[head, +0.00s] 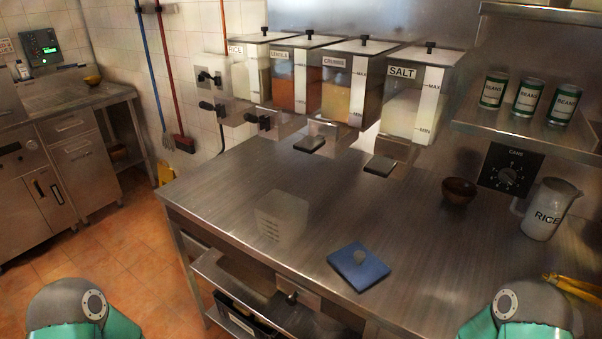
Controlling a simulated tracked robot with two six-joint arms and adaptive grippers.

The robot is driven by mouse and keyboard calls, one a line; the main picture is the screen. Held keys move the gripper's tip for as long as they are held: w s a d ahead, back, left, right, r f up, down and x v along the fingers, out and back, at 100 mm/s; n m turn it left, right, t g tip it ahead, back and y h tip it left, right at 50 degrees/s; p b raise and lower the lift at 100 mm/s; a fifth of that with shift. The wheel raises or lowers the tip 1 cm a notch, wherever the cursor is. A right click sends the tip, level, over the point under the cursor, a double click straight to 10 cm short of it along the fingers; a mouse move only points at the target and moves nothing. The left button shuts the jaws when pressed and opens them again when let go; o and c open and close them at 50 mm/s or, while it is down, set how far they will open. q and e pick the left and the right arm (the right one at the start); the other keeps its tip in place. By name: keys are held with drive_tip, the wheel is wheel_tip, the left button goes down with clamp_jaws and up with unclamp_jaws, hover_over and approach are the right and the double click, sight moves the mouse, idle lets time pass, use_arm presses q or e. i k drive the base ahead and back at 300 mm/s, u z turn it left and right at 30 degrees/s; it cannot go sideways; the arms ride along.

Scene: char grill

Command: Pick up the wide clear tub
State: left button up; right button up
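A clear, see-through tub (284,222) stands on the steel table (225,185), left of the middle of the head view. Only upper parts of my two arms show, at the bottom left and bottom right corners. Neither of my grippers is in view.
Wall dispensers, including a salt one (411,105), hang over the table's back. A dark bowl (459,190) and a white rice jug (553,211) stand at right.

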sight(281, 217)
drive_tip(key=u, duration=1.45)
drive_tip(key=i, duration=0.15)
drive_tip(key=z, duration=3)
drive_tip(key=k, duration=0.95)
drive_tip(key=u, duration=1.1)
drive_tip(key=i, duration=0.95)
drive_tip(key=u, duration=0.05)
